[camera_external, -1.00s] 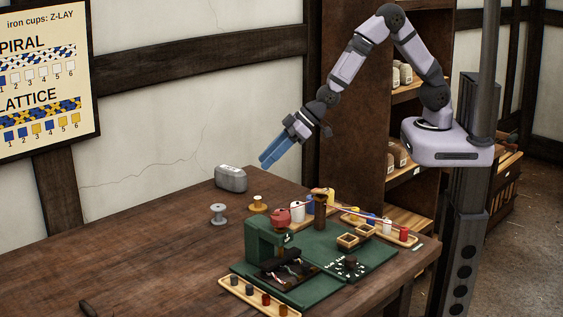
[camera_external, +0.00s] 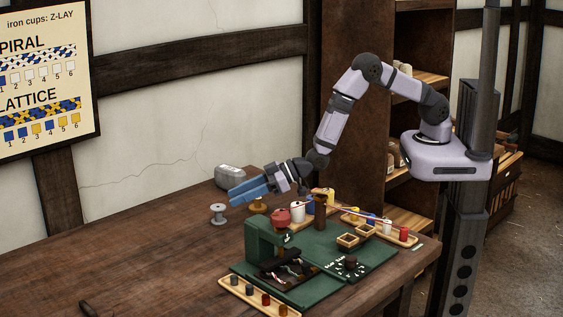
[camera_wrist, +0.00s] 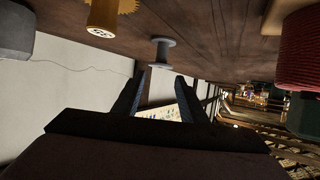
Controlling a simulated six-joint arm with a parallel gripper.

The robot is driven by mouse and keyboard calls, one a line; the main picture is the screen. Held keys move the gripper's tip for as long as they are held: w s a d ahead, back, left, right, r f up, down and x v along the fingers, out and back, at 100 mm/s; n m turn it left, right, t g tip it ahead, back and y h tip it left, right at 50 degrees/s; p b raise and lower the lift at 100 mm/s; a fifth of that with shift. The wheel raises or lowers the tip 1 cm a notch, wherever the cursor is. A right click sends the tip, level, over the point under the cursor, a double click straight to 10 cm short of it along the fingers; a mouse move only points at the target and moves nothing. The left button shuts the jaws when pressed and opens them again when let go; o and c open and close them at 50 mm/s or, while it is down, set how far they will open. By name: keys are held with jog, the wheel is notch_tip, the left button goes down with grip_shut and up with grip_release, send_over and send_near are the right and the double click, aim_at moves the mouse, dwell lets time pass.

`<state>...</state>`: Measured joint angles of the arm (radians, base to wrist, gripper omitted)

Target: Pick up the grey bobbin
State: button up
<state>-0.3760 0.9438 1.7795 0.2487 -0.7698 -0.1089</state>
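The grey bobbin (camera_external: 218,214) stands upright on the wooden table, left of the other spools. My gripper (camera_external: 233,194) has blue fingers and hangs low over the table, pointing left, a little above and to the right of the bobbin. In the wrist view the bobbin (camera_wrist: 163,52) shows just beyond the fingertips, roughly centred between them, and the fingers (camera_wrist: 160,84) stand apart with nothing between them. The gripper is open and not touching the bobbin.
A grey metal box (camera_external: 230,176) lies behind. A red spool (camera_external: 281,217) and a green fixture (camera_external: 262,243) stand to the right. The table's left part (camera_external: 120,258) is mostly clear.

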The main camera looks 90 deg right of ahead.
aim_at(225, 220)
jog(key=shift+f, duration=1.25)
jog(key=shift+f+p, duration=0.4)
jog(key=shift+f, duration=0.05)
jog(key=shift+p+x, duration=0.4)
jog(key=shift+x, duration=2.05)
grip_shut()
